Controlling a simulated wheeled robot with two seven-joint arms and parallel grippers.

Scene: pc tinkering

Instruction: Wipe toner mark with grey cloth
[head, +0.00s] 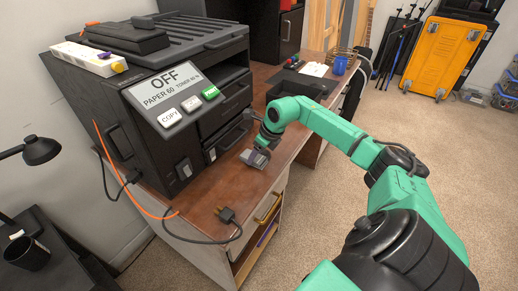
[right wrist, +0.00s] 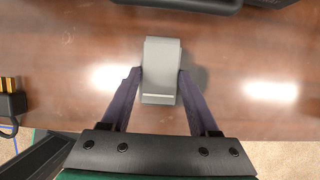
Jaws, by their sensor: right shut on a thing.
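The grey cloth (head: 252,158) shows as a small grey block low over the brown desk (head: 205,190), in front of the black printer (head: 165,110). My right gripper (head: 262,151) is shut on it. In the right wrist view the grey cloth (right wrist: 161,65) sits between the two fingertips of my right gripper (right wrist: 160,88), with a shadow beside it on the desk. I cannot tell whether it touches the desk. No toner mark can be made out in either view. My left gripper is not in view.
A black plug (head: 227,214) with its cable lies near the desk's front edge. An orange cable (head: 130,190) hangs down beside the printer. A blue cup (head: 340,65) stands farther back. The desk around the cloth is clear.

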